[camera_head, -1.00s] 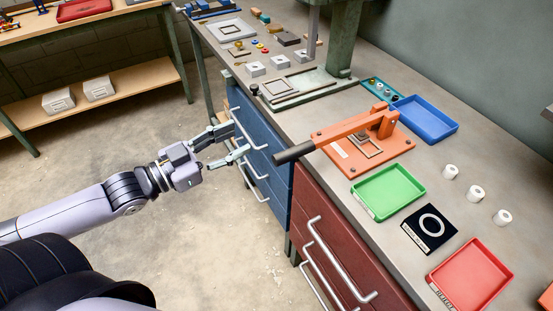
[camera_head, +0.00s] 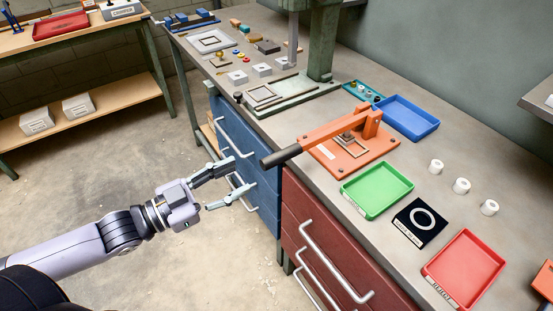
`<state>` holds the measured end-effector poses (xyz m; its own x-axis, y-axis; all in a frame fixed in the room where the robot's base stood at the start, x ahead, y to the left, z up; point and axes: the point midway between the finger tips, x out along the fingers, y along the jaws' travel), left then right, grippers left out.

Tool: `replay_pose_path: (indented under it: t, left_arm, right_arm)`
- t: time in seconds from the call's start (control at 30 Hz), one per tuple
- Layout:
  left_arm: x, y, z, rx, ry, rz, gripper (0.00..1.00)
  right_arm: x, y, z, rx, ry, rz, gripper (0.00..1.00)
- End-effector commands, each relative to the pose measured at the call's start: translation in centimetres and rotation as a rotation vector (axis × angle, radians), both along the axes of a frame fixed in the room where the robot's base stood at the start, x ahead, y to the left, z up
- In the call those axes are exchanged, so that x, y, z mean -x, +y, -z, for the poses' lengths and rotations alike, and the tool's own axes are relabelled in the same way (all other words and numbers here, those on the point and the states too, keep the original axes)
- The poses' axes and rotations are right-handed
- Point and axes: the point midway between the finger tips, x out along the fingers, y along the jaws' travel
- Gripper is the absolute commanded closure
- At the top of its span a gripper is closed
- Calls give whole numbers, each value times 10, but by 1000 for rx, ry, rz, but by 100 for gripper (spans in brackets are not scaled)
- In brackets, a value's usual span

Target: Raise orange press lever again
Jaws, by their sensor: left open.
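The orange press (camera_head: 352,147) stands on the workbench. Its orange lever (camera_head: 325,131) slants down to the left and ends in a dark handle (camera_head: 281,156) that sticks out past the bench's front edge. My left gripper (camera_head: 240,182) is open and empty in front of the blue drawers. It is below and to the left of the handle in the picture, apart from it. My right gripper is out of view.
A green tray (camera_head: 377,190), a black mat with a pale ring (camera_head: 421,222), a red tray (camera_head: 465,271) and a blue tray (camera_head: 411,118) lie around the press. White cylinders (camera_head: 461,186) stand at the right. Drawer handles (camera_head: 330,262) jut out below the bench front.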

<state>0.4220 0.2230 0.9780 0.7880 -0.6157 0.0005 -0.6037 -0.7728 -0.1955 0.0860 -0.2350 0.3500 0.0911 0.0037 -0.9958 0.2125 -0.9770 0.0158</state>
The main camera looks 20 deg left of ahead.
Motion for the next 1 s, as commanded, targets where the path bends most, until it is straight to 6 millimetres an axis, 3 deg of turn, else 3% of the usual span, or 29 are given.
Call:
replay_pose_path:
  t: [0.8,1.0]
  left_arm:
    - [-77,-59,-2,2,-3,-2,57]
    - [-87,-68,0,-1,-1,-1,57]
  right_arm:
    - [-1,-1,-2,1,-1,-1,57]
    - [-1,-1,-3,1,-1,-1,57]
